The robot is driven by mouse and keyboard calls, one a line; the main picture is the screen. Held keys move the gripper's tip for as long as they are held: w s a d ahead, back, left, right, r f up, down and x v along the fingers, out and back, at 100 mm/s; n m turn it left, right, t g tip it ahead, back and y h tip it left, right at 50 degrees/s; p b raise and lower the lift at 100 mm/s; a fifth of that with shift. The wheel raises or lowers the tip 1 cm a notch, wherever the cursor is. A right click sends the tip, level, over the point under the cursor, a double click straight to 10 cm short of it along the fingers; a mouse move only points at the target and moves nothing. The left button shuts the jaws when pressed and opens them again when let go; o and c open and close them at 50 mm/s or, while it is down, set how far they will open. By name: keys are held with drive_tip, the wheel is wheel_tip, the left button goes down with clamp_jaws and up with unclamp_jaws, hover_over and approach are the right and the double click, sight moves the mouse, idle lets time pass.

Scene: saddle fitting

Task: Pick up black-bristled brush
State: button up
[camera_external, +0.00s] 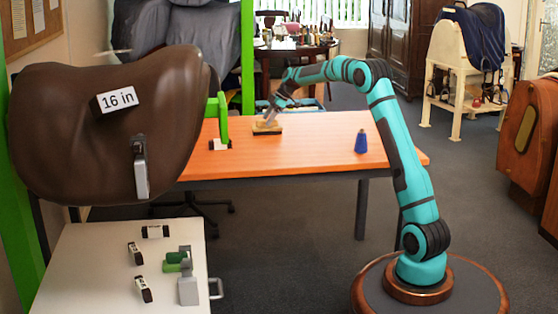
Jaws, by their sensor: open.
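The black-bristled brush (267,130) lies on the orange table top, left of its middle, with a pale wooden upper part and a dark strip along the bottom. My gripper (269,117) points down at it from above, at the end of the teal arm. The gripper is open, with its fingertips at or just above the brush's wooden part. The fingers are small and dark here, so I cannot tell whether they touch the brush.
A brown saddle (110,125) labelled "16 in" hangs at left. A white cart (85,260) below it holds several small labelled blocks and a green-and-grey item. The table's middle is clear.

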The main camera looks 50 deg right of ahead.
sight(265, 126)
drive_tip(key=x, duration=0.3)
drive_tip(key=shift+w+a+f, duration=0.1)
drive_tip(key=shift+w+f, duration=0.05)
drive_tip(key=shift+f, duration=0.25)
drive_tip(key=c, duration=1.1)
drive_tip(key=shift+r, duration=0.1)
drive_tip(key=shift+c, duration=0.2)
